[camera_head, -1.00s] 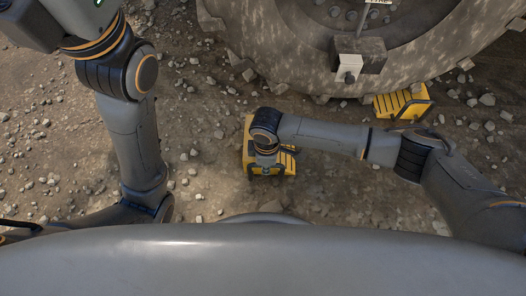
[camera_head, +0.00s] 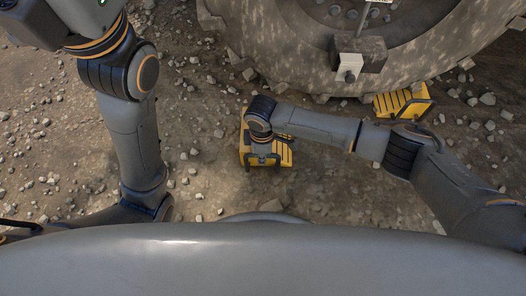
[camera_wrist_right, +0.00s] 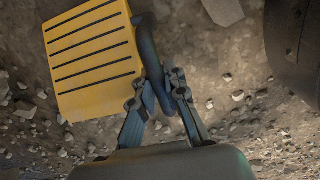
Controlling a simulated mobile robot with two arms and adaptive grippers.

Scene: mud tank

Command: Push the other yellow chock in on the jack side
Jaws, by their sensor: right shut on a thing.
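A yellow chock (camera_head: 284,153) with dark grooves stands on the ground, a short way in front of the big wheel (camera_head: 300,60), with a gap between them. My right gripper (camera_head: 263,161) is over this chock; my wrist covers part of it. In the right wrist view the gripper (camera_wrist_right: 164,92) is shut on the chock's dark looped handle, beside the yellow grooved body (camera_wrist_right: 92,55). Another yellow chock (camera_head: 402,102) lies against the foot of the wheel at the right. My left gripper is out of view; only its arm shows at the left.
A grey block with a pale box (camera_head: 349,67) hangs in front of the wheel. Stones (camera_head: 248,74) lie scattered on the muddy ground, several near the wheel's foot. Ground between the held chock and the wheel is mostly clear. A dark rounded form (camera_wrist_right: 295,45) shows right in the wrist view.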

